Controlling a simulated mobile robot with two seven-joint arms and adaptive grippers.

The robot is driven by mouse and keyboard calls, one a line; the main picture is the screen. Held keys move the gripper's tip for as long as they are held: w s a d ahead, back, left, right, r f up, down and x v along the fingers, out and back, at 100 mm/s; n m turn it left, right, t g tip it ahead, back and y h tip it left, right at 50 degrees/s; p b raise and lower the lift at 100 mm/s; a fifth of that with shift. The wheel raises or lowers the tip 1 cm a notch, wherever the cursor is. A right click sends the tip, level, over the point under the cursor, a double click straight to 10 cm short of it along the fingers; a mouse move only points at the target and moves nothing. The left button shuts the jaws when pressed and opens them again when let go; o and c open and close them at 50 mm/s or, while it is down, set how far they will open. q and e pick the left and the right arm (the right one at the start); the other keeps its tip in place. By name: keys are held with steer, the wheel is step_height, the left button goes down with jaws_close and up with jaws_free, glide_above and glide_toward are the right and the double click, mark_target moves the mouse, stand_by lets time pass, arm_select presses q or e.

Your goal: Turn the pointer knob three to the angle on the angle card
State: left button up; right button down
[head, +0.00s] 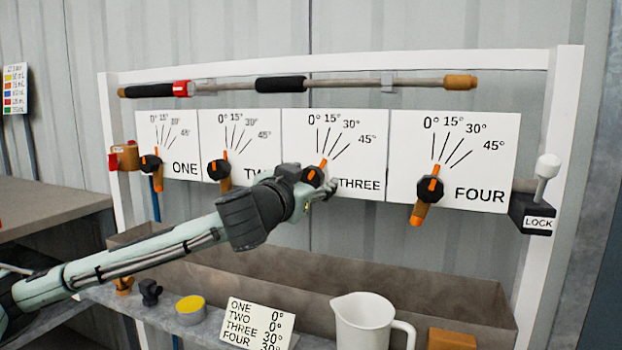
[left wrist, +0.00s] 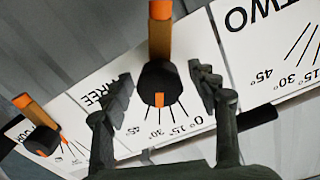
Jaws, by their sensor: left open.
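Knob three (head: 313,176) is a black knob with an orange pointer on the white THREE panel (head: 372,160). Its pointer tilts up and right of the 0° line; I cannot tell which mark it meets. The angle card (head: 240,318) reads ONE 0°, TWO 0°, THREE 30°, FOUR 30°, its last line partly cut off. My left gripper (head: 314,187) is at knob three and partly hides it. In the left wrist view the open fingers (left wrist: 163,92) stand on either side of the knob (left wrist: 157,82), with gaps showing. My right gripper is not in view.
Knobs one (head: 150,164), two (head: 218,170) and four (head: 430,190) sit on neighbouring panels. A LOCK block (head: 533,213) with a white-topped lever stands at right. Below are a trough (head: 440,296), a white jug (head: 362,322) and a yellow-topped tin (head: 190,308).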

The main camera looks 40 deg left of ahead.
mark_target(318, 124)
arm_select(q)
step_height(318, 124, up, 10)
stand_by(0.5)
stand_by(0.5)
